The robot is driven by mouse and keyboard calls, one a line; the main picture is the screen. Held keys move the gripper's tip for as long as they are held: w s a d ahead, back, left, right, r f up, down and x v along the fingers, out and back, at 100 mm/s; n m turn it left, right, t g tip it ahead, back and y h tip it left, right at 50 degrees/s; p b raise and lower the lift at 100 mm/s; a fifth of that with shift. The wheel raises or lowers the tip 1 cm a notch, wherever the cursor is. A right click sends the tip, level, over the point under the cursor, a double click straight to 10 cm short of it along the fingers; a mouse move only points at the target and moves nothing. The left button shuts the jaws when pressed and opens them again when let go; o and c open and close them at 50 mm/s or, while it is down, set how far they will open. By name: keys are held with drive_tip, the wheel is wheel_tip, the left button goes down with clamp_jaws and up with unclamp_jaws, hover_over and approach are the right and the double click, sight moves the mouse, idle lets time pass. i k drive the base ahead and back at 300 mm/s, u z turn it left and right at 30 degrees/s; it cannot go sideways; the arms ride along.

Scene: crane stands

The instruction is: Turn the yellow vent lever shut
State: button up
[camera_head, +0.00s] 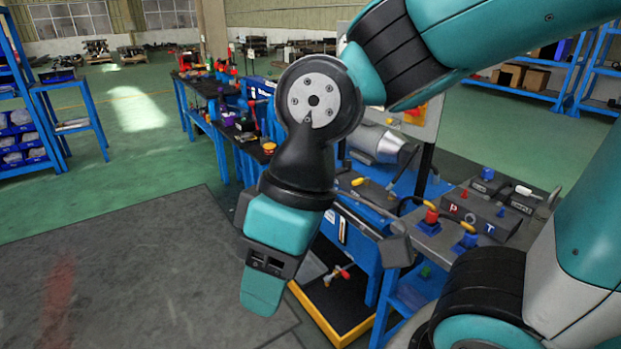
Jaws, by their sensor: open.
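A small yellow lever-like handle (357,181) shows on the blue-framed bench just right of my arm; I cannot tell for sure that it is the vent lever.
A grey box marked P, O, T (473,212) and a blue-capped fitting (465,236) sit on the right bench. A yellow-edged tray (326,322) with a red-handled piece (337,275) lies low. A long tool bench (205,84) stands behind. The left floor is clear.

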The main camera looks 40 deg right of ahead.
sight(356, 182)
drive_tip(key=z, duration=0.1)
drive_tip(key=i, duration=1.15)
drive_tip(key=z, duration=0.7)
